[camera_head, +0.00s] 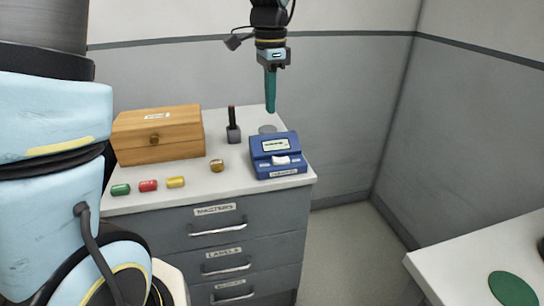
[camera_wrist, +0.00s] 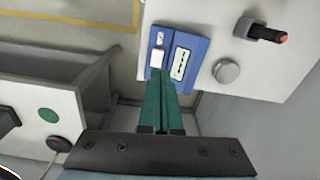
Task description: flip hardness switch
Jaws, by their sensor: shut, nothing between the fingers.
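The blue device (camera_head: 277,155) sits on the white cabinet top near its right edge. It has a pale display (camera_head: 276,145) and a white rocker switch (camera_head: 282,160) above a label too small to read well. In the wrist view the device (camera_wrist: 186,50) shows with its white switch (camera_wrist: 157,58) and display. My gripper (camera_head: 270,110) is shut and empty, pointing down above the back of the device, apart from it as far as I can tell. In the wrist view my green fingers (camera_wrist: 165,85) are together and overlap the device's near edge.
A wooden box (camera_head: 157,135), a dark stamp-like tool (camera_head: 233,128), a grey disc (camera_head: 267,129), a brass cylinder (camera_head: 217,165) and green, red and yellow pieces (camera_head: 148,185) share the cabinet top (camera_head: 200,190). A white table with a green disc (camera_head: 514,288) stands at right.

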